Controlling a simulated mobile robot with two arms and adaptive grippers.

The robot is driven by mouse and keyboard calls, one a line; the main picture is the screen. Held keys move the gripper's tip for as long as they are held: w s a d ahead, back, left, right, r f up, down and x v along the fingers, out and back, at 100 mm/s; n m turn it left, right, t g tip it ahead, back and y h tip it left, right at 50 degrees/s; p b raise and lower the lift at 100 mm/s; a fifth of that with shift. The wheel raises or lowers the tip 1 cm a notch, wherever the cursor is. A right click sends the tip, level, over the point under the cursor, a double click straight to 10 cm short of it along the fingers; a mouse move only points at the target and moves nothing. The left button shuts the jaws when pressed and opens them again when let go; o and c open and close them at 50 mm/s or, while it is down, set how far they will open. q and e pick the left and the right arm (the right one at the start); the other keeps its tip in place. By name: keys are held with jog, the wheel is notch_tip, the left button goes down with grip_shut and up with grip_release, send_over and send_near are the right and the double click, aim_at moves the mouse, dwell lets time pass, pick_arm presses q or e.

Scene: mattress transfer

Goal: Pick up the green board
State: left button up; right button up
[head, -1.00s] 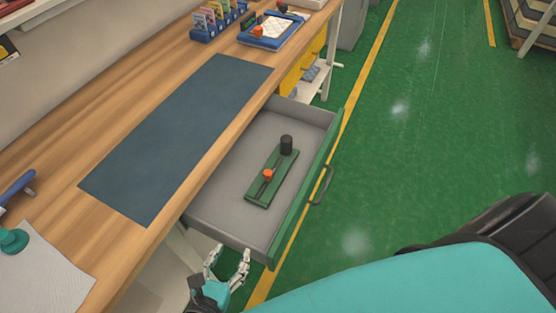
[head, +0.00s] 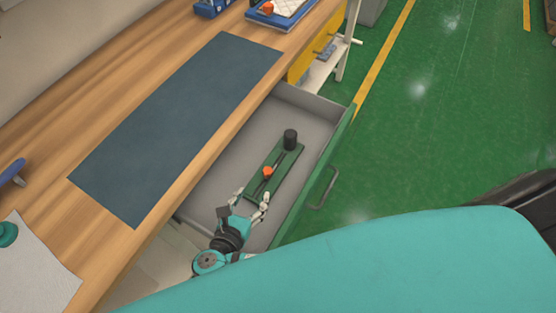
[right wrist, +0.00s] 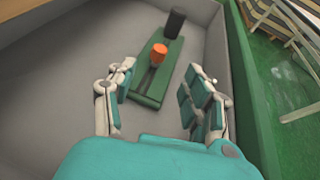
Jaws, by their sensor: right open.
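The green board (head: 286,163) lies flat in the open grey drawer (head: 225,165). My right gripper (head: 251,197) is open and empty over the near part of the drawer, at the near end of the board. In the right wrist view the board (right wrist: 150,91) shows ahead, between and beyond the open fingers (right wrist: 165,90). The fingers look apart from it. My left gripper is not in view.
The drawer's green front with a handle (head: 323,187) stands to the right of the board. A wooden workbench with a dark blue mat (head: 175,125) is at the left. Blue trays (head: 285,14) stand at the back. Green floor lies at the right.

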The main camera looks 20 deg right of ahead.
aim_at(266, 174)
jog(key=x, duration=0.5)
jog(key=shift+w+d+f, duration=0.15)
jog(key=shift+w+d, duration=0.05)
jog(key=x, duration=0.5)
jog(key=shift+s+f+p, duration=0.1)
jog(key=shift+f+p, duration=0.1)
jog(key=shift+p, duration=0.2)
jog(key=shift+c, duration=0.5)
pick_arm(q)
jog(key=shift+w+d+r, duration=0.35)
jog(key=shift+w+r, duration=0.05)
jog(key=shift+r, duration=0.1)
pick_arm(e)
grip_shut()
